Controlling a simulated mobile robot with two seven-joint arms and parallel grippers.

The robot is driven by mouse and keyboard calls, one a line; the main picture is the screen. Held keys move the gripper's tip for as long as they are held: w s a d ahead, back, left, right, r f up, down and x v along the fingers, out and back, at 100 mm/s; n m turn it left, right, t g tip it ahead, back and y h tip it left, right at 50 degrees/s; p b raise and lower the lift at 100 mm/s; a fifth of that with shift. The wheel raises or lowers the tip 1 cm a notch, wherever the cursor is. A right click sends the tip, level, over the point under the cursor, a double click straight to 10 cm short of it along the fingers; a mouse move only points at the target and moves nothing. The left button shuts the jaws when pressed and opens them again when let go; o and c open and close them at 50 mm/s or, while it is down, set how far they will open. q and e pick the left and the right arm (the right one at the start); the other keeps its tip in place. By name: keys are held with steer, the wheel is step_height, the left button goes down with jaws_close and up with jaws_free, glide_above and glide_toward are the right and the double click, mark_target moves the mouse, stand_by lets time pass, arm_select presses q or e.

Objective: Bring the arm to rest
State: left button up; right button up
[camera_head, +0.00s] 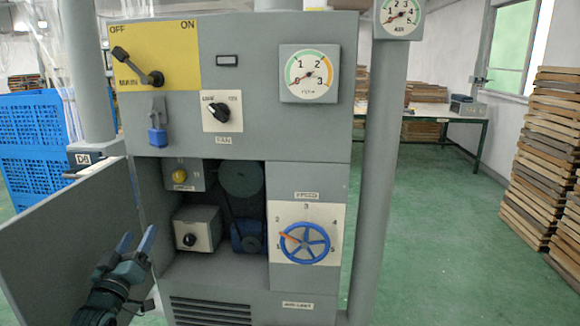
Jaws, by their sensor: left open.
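My left gripper (135,243) is at the lower left, in front of the cabinet's open door. Its two blue-tipped fingers are apart and hold nothing. It is left of the open compartment and touches no control that I can see. The grey control cabinet (265,130) stands straight ahead. Its MAIN lever (137,68) sits on a yellow plate and slopes toward the upper left, on the OFF side. A blue padlock (157,137) hangs below it. My right gripper is not in view.
The cabinet door (65,245) is swung open to the left. The compartment shows a motor (249,236) and pulleys. A blue handwheel (305,242) is at the lower right. A grey post (376,180) stands right of the cabinet. Wooden trays (545,160) are stacked far right; green floor between is clear.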

arm_select(q)
steer(key=w+d+r+t+p, duration=0.15)
steer(key=w+r, duration=0.35)
steer(key=r, duration=0.6)
step_height(320, 180, down, 8)
steer(key=w+a+m+g+y, duration=0.2)
steer(key=w+m+g, duration=0.1)
steer(key=m+g, duration=0.3)
steer(key=s+d+f+m+g+h, duration=0.1)
steer(key=s+d+f, duration=0.25)
steer(key=f, duration=0.25)
steer(key=s+d+f+m+g+h, duration=0.1)
steer(key=s+d+f, duration=0.2)
steer(key=s+f, duration=0.3)
steer(key=s+d+f+g+h, duration=0.1)
steer(key=s+d+f, duration=0.4)
steer(key=s, duration=0.5)
steer(key=s+d+f+g+h, duration=0.1)
steer(key=s+d+f, duration=0.3)
steer(key=s, duration=0.6)
steer(key=s+d+f+g+h, duration=0.1)
steer(key=s+d+f, duration=0.4)
steer(key=s, duration=0.5)
steer(key=shift+s+d+f+n+g, duration=0.3)
steer(key=shift+s+d+f+g, duration=0.1)
steer(key=shift+d+g, duration=0.2)
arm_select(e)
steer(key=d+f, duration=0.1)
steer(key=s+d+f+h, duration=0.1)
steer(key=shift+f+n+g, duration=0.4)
